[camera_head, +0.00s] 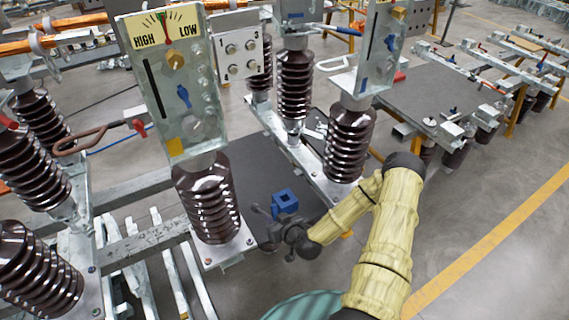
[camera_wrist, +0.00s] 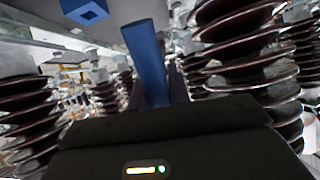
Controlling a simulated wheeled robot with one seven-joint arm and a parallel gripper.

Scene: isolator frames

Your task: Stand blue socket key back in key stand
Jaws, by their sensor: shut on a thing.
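My gripper (camera_head: 268,217) is low over the dark mat, between the brown insulators. In the wrist view it (camera_wrist: 158,100) is shut on the blue socket key (camera_wrist: 146,55), a plain blue bar standing out from between the fingers. The key's lower end is hidden by the gripper body. I cannot make out the key in the head view. The blue key stand (camera_head: 285,199), a block with a square opening, sits on the mat just behind and right of my gripper. It also shows at the top left of the wrist view (camera_wrist: 85,11), apart from the key.
A brown ribbed insulator (camera_head: 207,200) stands close left of my gripper, under the HIGH/LOW gauge panel (camera_head: 172,85). Another insulator (camera_head: 349,142) stands to the right behind. The dark mat (camera_head: 262,178) is bare around the stand.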

